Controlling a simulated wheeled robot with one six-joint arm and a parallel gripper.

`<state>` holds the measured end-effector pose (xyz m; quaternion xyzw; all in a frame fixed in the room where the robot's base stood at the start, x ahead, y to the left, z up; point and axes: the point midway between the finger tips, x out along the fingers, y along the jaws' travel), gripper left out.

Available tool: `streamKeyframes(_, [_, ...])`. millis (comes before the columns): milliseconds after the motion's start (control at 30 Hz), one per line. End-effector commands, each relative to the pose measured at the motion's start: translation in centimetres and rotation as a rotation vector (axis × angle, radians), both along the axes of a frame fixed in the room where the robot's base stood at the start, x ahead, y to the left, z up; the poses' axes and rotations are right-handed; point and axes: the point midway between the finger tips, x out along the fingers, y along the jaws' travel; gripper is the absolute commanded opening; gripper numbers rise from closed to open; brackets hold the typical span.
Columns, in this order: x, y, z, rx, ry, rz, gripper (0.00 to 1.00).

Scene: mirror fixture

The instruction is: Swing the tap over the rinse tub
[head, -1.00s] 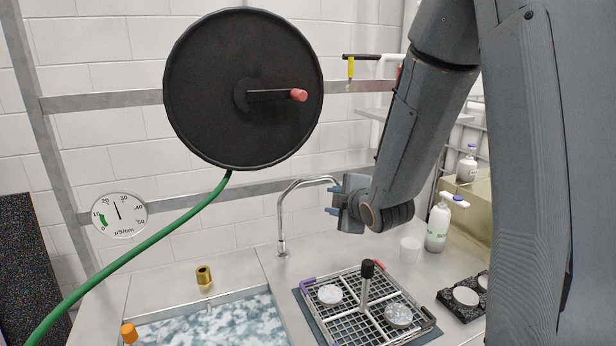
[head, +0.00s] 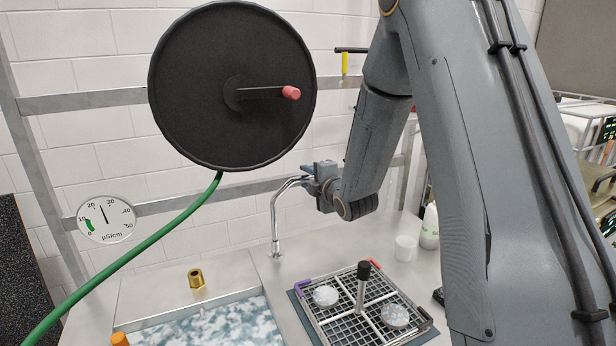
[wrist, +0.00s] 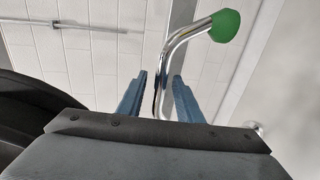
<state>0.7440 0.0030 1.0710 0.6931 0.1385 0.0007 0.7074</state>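The tap (head: 275,215) is a thin chrome pipe rising from the counter and bending over to the right; its end is hidden behind my gripper in the head view. The wrist view shows the pipe (wrist: 176,50) with a green tip (wrist: 225,25). My gripper (head: 306,174) is at the tap's upper bend. In the wrist view its two blue fingers (wrist: 159,80) stand apart, with the pipe between or just beyond them, nearer the right finger; contact is unclear. The rinse tub (head: 190,309), seemingly the sunken basin of bluish-white water, lies at the lower left.
A wire rack (head: 335,325) with white discs and a black-topped post stands right of the tub. A black reel (head: 200,90) with a green hose (head: 140,255) hangs at left. A brass fitting (head: 196,280), white cup (head: 405,248) and bottle (head: 430,228) stand on the counter.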

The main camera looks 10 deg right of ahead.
Motion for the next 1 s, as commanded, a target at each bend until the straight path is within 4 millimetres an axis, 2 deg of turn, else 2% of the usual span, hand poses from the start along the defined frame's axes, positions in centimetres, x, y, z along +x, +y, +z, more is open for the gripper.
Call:
streamKeyframes(300, [0.2, -0.1, -0.1, 0.001, 0.0, -0.002, 0.33])
streamKeyframes(500, [0.2, -0.1, -0.1, 0.001, 0.0, -0.002, 0.0])
streamKeyframes(800, [0.2, -0.2, -0.1, 0.0, 0.0, -0.008, 0.0])
streamKeyframes(1000, [0.0, -1.0, -0.2, 0.001, 0.0, -0.065, 0.0])
